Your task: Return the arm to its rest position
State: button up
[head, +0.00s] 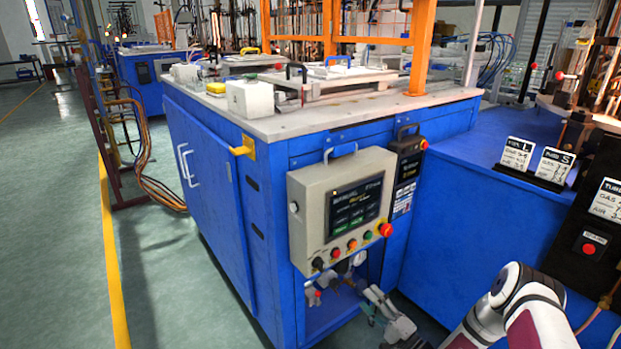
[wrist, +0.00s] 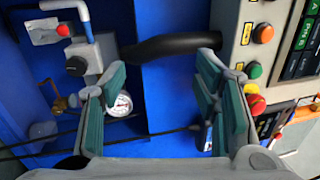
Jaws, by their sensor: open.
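My gripper (head: 373,303) is at the lower right of the head view, below and in front of the control panel (head: 318,215) on the blue cabinet (head: 225,165). In the wrist view my gripper (wrist: 163,72) has its two green-padded fingers spread apart, with nothing held between them. A black curved hose or handle (wrist: 170,46) shows beyond the fingertips; I cannot tell whether it touches them. My white and dark red arm comes in from the lower right corner of the head view.
Coloured buttons (wrist: 259,52) are on the right. A second blue cabinet (head: 465,215) stands right. Open green floor (head: 55,210) lies left.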

jog(key=s+a+r+n+g+y, duration=0.1)
jog(key=a+r+n+g+y, duration=0.3)
jog(key=r, duration=0.6)
jog(key=s+a+r+n+g+y, duration=0.1)
jog(key=a+r+n+g+y, duration=0.15)
jog(key=r+g, duration=0.45)
jog(key=s+a+r+n+g+h, duration=0.3)
jog(key=s+r+g+h, duration=0.1)
jog(key=s+r, duration=0.65)
jog(key=s+a+r+n+g+h, duration=0.25)
jog(key=s+r+g, duration=0.25)
jog(key=s+r, duration=0.5)
jog(key=s+d+r+t+h, duration=0.15)
jog(key=s+d+h, duration=0.25)
jog(key=s, duration=0.4)
jog(key=s+d+r+m+t+h, duration=0.1)
jog(key=s+d+t+h, duration=0.1)
jog(key=s+d+h, duration=0.45)
jog(key=s+d+r+t+h, duration=0.1)
jog(key=s+d+r+h, duration=0.15)
jog(key=s, duration=0.75)
notch_tip(320, 180, up, 26)
jog(key=t+p, duration=0.3)
jog(key=p, duration=2.2)
jog(key=shift+w+d+t+y, duration=0.2)
jog(key=shift+d+t+y, duration=0.1)
jog(key=shift+d+t, duration=0.05)
